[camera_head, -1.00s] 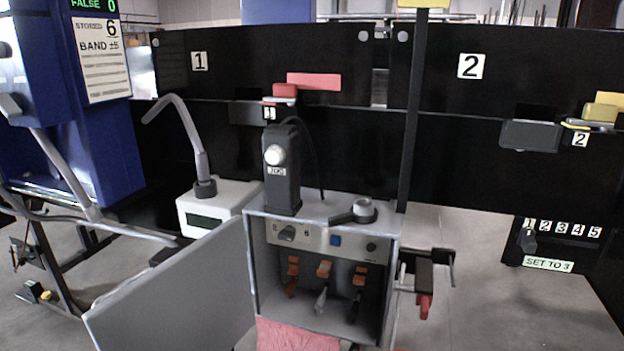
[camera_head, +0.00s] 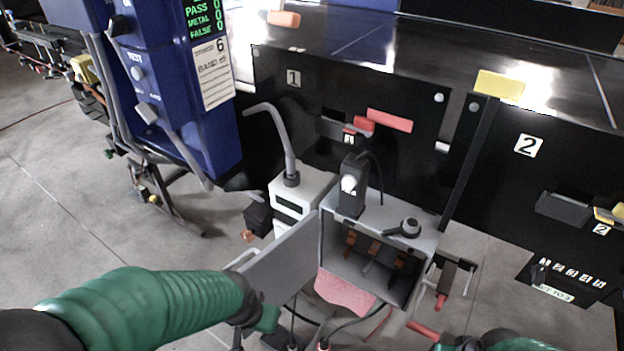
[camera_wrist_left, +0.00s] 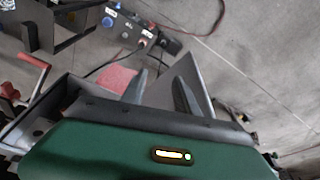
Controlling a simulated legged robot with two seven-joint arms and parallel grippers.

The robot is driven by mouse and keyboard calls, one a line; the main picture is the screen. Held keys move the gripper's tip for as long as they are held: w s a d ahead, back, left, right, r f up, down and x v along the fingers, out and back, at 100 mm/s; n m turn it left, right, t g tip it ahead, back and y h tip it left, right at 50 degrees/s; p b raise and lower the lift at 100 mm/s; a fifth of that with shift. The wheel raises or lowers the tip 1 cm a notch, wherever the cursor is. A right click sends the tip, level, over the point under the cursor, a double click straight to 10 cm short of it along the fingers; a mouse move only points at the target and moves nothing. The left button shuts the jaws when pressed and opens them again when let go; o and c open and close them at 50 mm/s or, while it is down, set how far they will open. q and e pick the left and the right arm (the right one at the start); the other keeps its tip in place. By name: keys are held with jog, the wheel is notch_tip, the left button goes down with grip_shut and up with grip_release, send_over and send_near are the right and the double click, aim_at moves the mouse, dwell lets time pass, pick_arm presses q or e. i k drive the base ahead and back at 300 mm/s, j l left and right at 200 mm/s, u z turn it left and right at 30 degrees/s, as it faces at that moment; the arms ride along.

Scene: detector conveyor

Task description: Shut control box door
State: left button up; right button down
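The control box (camera_head: 415,238) is a grey open-fronted box in the head view, with dim orange-handled switches inside. Its grey door (camera_head: 284,262) stands open, swung out to the left and toward me. My left gripper (camera_head: 262,318) is near the door's lower outer end; whether it touches the door is unclear. In the left wrist view, the two fingers of my left gripper (camera_wrist_left: 160,92) are spread apart, and a grey panel, likely the door (camera_wrist_left: 206,82), lies beside the right finger. Only a green part of my right arm shows at the head view's bottom edge; its fingers are not clear.
A pink-red cloth (camera_head: 345,291) hangs at the box's front lower edge. A red-handled crank (camera_head: 442,298) sticks out right of the box. A white device with a curved grey arm (camera_head: 290,182) stands behind the door. Cables lie on the floor below.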

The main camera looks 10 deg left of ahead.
aim_at(280, 270)
jog(key=j+z, duration=0.2)
jog(key=j, duration=0.25)
jog(key=k+j+z, duration=0.2)
jog(key=j, duration=0.2)
jog(key=j+z, duration=0.2)
jog(key=j, duration=0.25)
jog(key=k+j+z, duration=0.2)
jog(key=j, duration=0.2)
jog(key=k+j+z, duration=0.2)
jog(key=j, duration=0.2)
jog(key=i+j+z, duration=0.2)
jog(key=j, duration=0.25)
jog(key=j+z, duration=0.2)
jog(key=j, duration=0.2)
jog(key=i+j+z, duration=0.2)
jog(key=j, duration=0.3)
jog(key=k+z, duration=0.2)
jog(key=k, duration=0.25)
